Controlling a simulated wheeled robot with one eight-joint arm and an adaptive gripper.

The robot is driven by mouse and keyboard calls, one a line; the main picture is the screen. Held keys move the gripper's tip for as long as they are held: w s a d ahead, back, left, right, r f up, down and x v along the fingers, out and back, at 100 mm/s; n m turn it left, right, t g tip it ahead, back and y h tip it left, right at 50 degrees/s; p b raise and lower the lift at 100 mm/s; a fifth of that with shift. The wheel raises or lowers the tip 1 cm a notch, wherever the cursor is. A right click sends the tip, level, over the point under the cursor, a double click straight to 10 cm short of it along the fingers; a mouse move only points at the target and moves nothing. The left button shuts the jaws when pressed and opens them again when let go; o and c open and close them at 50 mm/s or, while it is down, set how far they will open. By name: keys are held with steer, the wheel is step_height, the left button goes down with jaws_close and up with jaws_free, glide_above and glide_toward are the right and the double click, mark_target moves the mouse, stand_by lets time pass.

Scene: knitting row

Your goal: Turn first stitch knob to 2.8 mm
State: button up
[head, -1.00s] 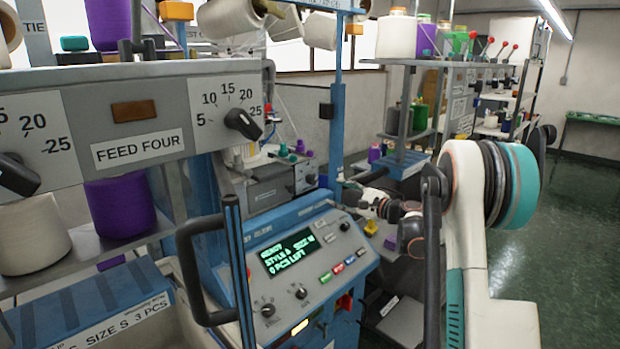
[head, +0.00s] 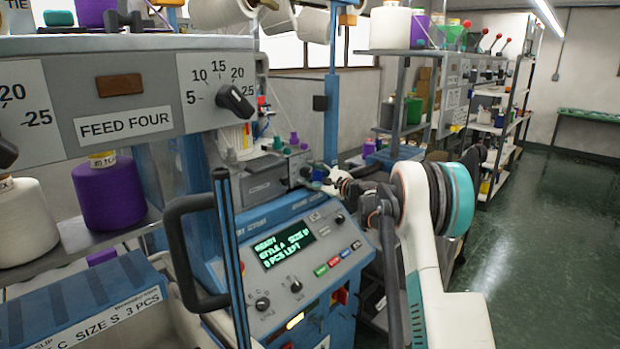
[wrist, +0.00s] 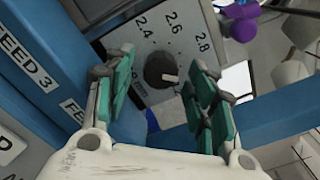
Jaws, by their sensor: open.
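The stitch knob (wrist: 160,71) is a dark round knob with a pale pointer mark, on a grey panel (wrist: 150,45) printed 2.4, 2.6, 2.8 and mm. The mark points right and slightly down in the wrist picture, clockwise of the 2.8. My gripper (wrist: 163,80) is open, its green-padded fingers on either side of the knob, with visible gaps on both sides. Whether the fingertips reach the knob's depth I cannot tell. In the head view my gripper (head: 318,176) is at the grey box (head: 268,185) behind the console; the knob is hidden there.
Below stands a blue console (head: 290,255) with a green-lit display, buttons and small knobs. A black handle (head: 180,250) and the FEED FOUR panel (head: 125,95) are at left. Open floor (head: 540,230) lies right.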

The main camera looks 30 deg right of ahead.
steer(key=shift+w+a, duration=0.15)
steer(key=shift+w, duration=0.25)
steer(key=c, duration=1.1)
steer(key=shift+o, duration=0.2)
steer(key=shift+n, duration=0.3)
steer(key=n, duration=0.3)
steer(key=shift+n+p, duration=0.3)
steer(key=shift+n, duration=1.7)
